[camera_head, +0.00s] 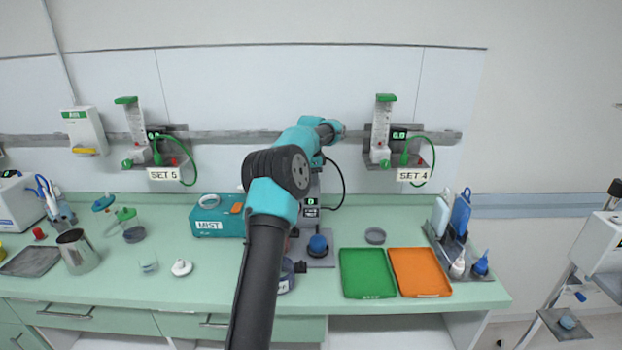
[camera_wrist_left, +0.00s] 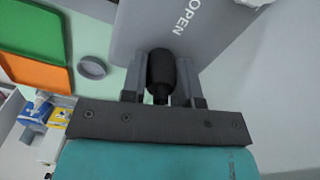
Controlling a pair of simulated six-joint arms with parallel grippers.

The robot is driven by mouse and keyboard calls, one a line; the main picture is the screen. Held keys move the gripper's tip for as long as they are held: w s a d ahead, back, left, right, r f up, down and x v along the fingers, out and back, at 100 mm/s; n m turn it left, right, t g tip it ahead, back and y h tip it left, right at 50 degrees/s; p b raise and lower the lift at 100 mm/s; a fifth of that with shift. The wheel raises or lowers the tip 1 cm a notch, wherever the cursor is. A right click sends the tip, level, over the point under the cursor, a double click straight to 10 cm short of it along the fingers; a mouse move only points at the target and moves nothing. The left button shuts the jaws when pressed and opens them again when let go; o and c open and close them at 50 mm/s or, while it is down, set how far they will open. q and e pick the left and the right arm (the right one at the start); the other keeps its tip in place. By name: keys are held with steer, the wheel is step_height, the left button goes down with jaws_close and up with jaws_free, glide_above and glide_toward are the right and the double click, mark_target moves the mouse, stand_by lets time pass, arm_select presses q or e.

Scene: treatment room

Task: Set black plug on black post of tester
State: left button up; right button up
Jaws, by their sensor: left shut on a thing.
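In the left wrist view my left gripper (camera_wrist_left: 163,83) is shut on the black plug (camera_wrist_left: 160,72), a short dark cylinder between its two fingers. The plug is in front of a grey panel marked OPEN (camera_wrist_left: 150,25); I cannot tell whether they touch. In the head view the tester (camera_head: 311,201), with a small lit display, stands at the back of the counter, largely hidden behind my left arm. A black cable loops at its right. The plug and gripper jaws are not clear in the head view. I cannot make out the black post. My right gripper is not in view.
A green tray (camera_head: 367,273) and an orange tray (camera_head: 419,272) lie right of the tester, with a round grey dish (camera_head: 375,236) behind them. A blue knob (camera_head: 318,243) stands on a grey base. A teal box (camera_head: 212,222) is at left. Bottles (camera_head: 461,213) stand at the right end.

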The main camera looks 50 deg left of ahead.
arm_select(q)
steer(key=o, duration=1.1)
steer(key=shift+c, duration=0.2)
steer(key=shift+r, duration=3.5)
